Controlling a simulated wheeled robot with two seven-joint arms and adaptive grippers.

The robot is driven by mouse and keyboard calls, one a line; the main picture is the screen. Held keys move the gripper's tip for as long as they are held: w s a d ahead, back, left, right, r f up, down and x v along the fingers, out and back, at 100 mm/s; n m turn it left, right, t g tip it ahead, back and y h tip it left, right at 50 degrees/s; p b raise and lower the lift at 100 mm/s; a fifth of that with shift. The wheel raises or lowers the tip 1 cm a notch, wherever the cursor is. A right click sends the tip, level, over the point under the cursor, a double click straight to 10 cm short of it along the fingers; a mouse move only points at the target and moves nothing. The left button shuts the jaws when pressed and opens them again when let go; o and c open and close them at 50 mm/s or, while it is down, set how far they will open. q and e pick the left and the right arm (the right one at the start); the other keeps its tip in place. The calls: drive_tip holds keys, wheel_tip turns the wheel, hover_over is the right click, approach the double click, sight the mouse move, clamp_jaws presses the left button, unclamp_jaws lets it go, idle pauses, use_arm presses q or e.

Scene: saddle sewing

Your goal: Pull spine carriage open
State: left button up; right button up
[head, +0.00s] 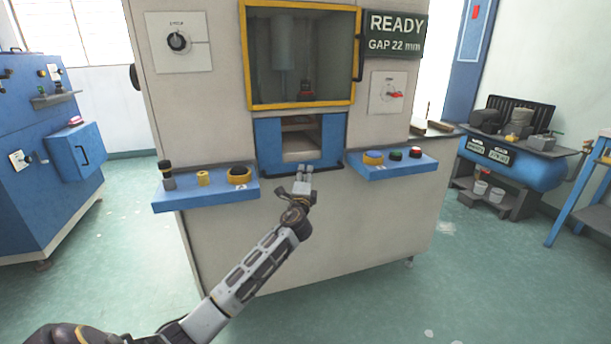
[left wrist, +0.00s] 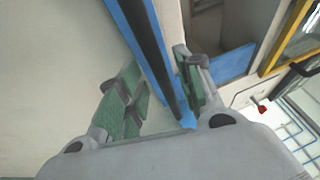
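The blue-framed unit (head: 333,140), which I take to be the spine carriage, sits in the front of the machine below its window. Its open middle shows a pale inside. My left gripper (head: 304,172) is at its lower edge. In the left wrist view, the green-padded fingers of this gripper (left wrist: 158,82) stand apart. A long black bar (left wrist: 152,45) along a blue edge runs between them. Gaps seem to show beside the bar, and I cannot tell whether either finger touches it. My right gripper is not in view.
A blue shelf with knobs (head: 207,194) juts out left of the carriage, and another with buttons (head: 390,168) juts out right. Above is a yellow-framed window (head: 300,55). The sign (head: 396,35) reads "READY GAP 22 mm". The green floor before the machine is clear.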

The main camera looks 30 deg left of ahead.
use_arm(q)
drive_tip(key=shift+x, duration=1.15)
clamp_jaws()
